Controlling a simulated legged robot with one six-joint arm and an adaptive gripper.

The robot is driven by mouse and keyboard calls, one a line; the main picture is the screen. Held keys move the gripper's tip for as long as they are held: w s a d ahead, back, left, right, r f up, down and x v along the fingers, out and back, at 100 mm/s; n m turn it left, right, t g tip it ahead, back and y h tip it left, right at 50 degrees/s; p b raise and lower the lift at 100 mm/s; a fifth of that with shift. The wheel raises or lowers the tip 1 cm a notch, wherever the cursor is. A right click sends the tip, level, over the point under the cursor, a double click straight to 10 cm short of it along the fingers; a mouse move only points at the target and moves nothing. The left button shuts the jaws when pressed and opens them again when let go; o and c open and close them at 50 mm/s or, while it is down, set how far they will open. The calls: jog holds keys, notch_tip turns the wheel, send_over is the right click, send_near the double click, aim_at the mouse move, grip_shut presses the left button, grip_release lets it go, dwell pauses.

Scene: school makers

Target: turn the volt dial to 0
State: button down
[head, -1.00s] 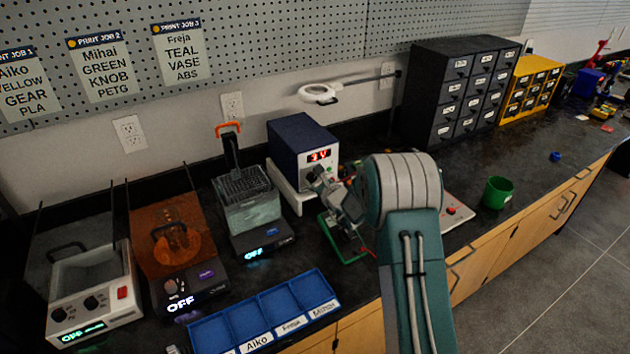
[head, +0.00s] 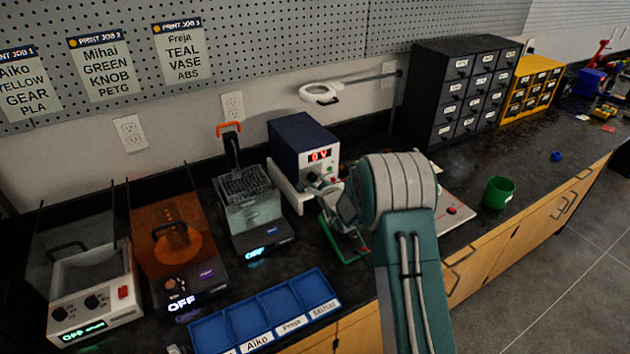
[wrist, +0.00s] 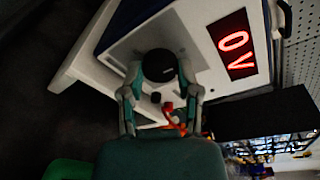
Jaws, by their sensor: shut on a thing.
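The power supply (head: 290,140) is a blue box with a white front, standing on the bench. Its red display (head: 320,155) reads 0 V, and the same display (wrist: 233,45) shows turned sideways in the wrist view. The black volt dial (wrist: 158,64) is on the white front beside the display. My gripper (wrist: 160,76) is shut on the dial, one finger on each side of it. In the head view my gripper (head: 319,182) is at the lower part of the supply's front, and the dial is largely hidden there.
A green-based stand (head: 350,256) is under my arm. A green cup (head: 497,192) and black drawers (head: 460,90) are to the right.

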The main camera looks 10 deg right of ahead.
jog(key=shift+s+f, duration=0.1)
jog(key=shift+f, duration=0.3)
jog(key=shift+c, duration=1.5)
grip_release()
jog(key=shift+a, duration=0.1)
jog(key=shift+r, duration=0.15)
jog(key=shift+r, duration=0.1)
jog(key=v, duration=1.1)
jog(key=shift+s+d, duration=0.2)
jog(key=shift+s, duration=0.15)
